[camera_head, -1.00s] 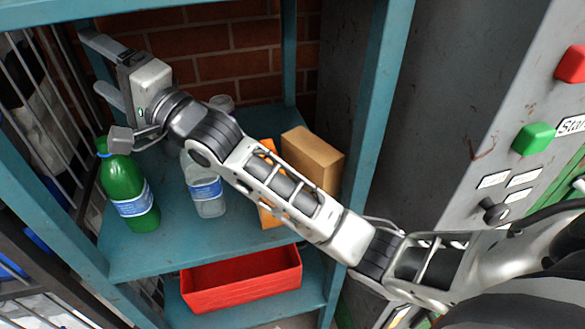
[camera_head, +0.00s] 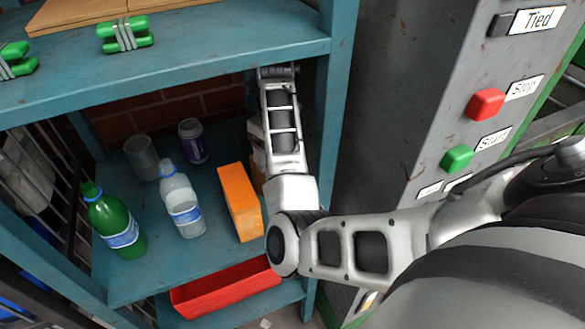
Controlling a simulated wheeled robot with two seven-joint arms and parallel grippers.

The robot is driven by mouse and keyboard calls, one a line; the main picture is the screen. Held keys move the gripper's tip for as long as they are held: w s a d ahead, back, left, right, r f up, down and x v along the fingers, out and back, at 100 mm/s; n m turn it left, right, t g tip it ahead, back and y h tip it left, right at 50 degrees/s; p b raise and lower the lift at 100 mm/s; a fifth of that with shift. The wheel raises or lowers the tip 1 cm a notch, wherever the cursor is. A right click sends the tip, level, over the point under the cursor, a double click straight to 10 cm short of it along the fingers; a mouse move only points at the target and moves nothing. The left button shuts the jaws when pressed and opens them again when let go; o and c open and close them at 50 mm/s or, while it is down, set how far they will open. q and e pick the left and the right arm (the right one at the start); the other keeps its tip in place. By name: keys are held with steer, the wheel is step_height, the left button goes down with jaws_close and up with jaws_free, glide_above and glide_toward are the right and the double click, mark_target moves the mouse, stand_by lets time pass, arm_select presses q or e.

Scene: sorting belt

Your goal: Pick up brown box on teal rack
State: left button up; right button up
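The brown box is almost wholly hidden behind my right arm; only a thin tan sliver (camera_head: 259,165) shows on the teal rack's (camera_head: 160,250) shelf, just right of an orange box (camera_head: 240,202). My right arm comes in from the right and reaches into the rack, its forearm rising in front of the box's place. The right gripper's fingers are hidden behind the forearm and upper shelf; a small pale grey part shows left of the forearm. Whether it touches the brown box cannot be seen. My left gripper is not in view.
A green bottle (camera_head: 117,222), a clear bottle (camera_head: 182,203), a grey cup (camera_head: 142,158) and a dark can (camera_head: 193,142) share the shelf. A red bin (camera_head: 225,290) is below. The upper shelf (camera_head: 190,60) and right post (camera_head: 338,110) crowd my arm.

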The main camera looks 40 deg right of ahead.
steer(key=shift+m+g, duration=0.3)
steer(key=shift+m, duration=0.1)
steer(key=shift+s+a+f, duration=0.1)
steer(key=shift+s+f, duration=0.15)
steer(key=shift+f, duration=1)
steer(key=shift+s+a+f, duration=0.1)
steer(key=shift+s+f, duration=0.1)
steer(key=shift+f, duration=1.1)
steer(key=shift+s+f, duration=0.25)
steer(key=shift+f, duration=1)
steer(key=c, duration=1)
